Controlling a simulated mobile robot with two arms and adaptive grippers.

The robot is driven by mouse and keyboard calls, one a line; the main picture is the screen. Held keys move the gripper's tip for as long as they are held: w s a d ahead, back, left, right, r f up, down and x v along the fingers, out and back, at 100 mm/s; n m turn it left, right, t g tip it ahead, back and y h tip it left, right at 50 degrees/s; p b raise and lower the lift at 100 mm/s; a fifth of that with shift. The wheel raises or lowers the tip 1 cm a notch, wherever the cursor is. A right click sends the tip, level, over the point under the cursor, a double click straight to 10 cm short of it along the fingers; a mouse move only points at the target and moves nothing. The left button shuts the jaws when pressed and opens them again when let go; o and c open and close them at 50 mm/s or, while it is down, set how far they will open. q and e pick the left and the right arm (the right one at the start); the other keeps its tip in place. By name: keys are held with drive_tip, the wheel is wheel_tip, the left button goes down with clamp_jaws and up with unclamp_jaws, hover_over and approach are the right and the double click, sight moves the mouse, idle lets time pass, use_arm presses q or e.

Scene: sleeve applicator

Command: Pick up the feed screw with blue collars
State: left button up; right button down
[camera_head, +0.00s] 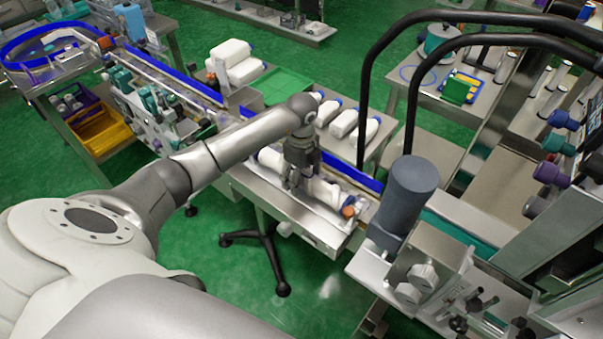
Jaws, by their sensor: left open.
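My left gripper (291,187) points down over the conveyor, its fingers open. A white, rounded, screw-like piece (321,191) lies along the conveyor beneath and beside the fingers; its right end is by an orange-brown part. The gripper and arm hide part of it, and I cannot tell whether the fingers touch it. White rounded pieces (345,123) with small blue parts at their ends lie on a steel surface just behind; the blue collars are too small to make out clearly. My right gripper is not in view.
A steel conveyor (280,204) with blue side strips runs across the middle. More white pieces (236,62) sit at the back left near a green tray (279,86). Black curved rails (364,105) and a grey cylinder (405,194) stand right of the gripper.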

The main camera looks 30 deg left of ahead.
use_arm(q)
drive_tip(key=shift+f, duration=0.15)
drive_tip(key=c, duration=1.5)
drive_tip(key=shift+w, duration=0.1)
drive_tip(key=shift+c, duration=0.6)
drive_tip(key=shift+r, duration=0.2)
